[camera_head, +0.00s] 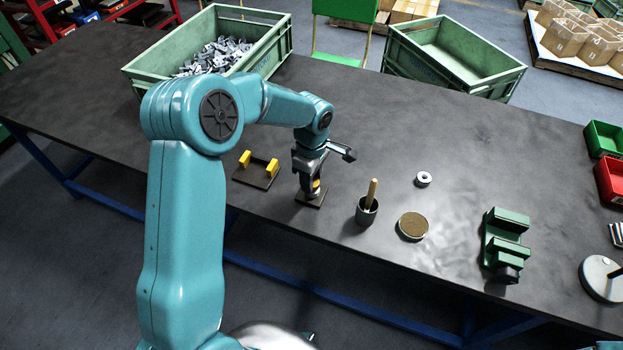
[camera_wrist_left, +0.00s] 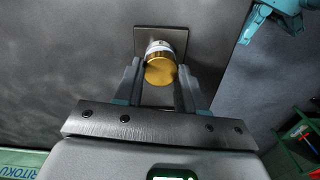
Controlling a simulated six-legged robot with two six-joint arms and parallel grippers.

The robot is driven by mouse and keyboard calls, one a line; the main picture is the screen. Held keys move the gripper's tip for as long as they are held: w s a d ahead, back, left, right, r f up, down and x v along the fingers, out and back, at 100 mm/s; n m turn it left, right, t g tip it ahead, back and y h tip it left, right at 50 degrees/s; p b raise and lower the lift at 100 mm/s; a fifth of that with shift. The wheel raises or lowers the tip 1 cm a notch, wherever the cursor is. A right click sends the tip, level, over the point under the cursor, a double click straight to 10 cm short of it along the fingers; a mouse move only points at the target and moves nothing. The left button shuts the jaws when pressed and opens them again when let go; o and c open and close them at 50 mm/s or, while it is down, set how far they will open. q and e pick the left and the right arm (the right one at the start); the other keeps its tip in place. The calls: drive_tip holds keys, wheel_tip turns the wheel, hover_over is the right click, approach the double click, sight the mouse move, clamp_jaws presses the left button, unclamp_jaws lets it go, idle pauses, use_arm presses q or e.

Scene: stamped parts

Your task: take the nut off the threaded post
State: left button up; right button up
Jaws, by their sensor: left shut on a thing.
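The gold-yellow nut (camera_wrist_left: 161,71) sits at the near end of the pale post (camera_wrist_left: 158,46) in the left wrist view. The post stands on a small square dark plate (camera_wrist_left: 183,33), which also shows on the bench in the head view (camera_head: 312,200). The nut shows as a bit of yellow in the head view (camera_head: 316,185). My left gripper (camera_head: 312,182) points down over the plate, its fingers shut on the nut from both sides. The fingers hide part of the post, and I cannot tell whether the nut is still on the thread. My right gripper is not in view.
A plate with a yellow-ended handle (camera_head: 262,165) lies left of the gripper. A dark cup with a wooden stick (camera_head: 367,212), a round brown-topped dish (camera_head: 412,226), a small ring (camera_head: 423,179) and a green vise (camera_head: 506,240) stand to the right. Green crates (camera_head: 270,45) stand behind.

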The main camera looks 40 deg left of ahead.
use_arm(q)
drive_tip(key=shift+n+b, duration=0.55)
drive_tip(key=shift+n, duration=0.45)
drive_tip(key=shift+f+n+b, duration=0.1)
drive_tip(key=shift+n+b, duration=0.6)
drive_tip(key=shift+n, duration=0.1)
drive_tip(key=shift+n+b, duration=0.6)
drive_tip(key=shift+n, duration=0.6)
drive_tip(key=shift+n+b, duration=0.45)
drive_tip(key=shift+n, duration=0.25)
drive_tip(key=shift+n+b, duration=0.55)
drive_tip(key=shift+n, duration=0.75)
drive_tip(key=shift+n+b, duration=0.55)
drive_tip(key=shift+n, duration=0.45)
drive_tip(key=shift+d+n+b, duration=0.1)
drive_tip(key=shift+n+b, duration=0.2)
drive_tip(key=shift+n, duration=0.7)
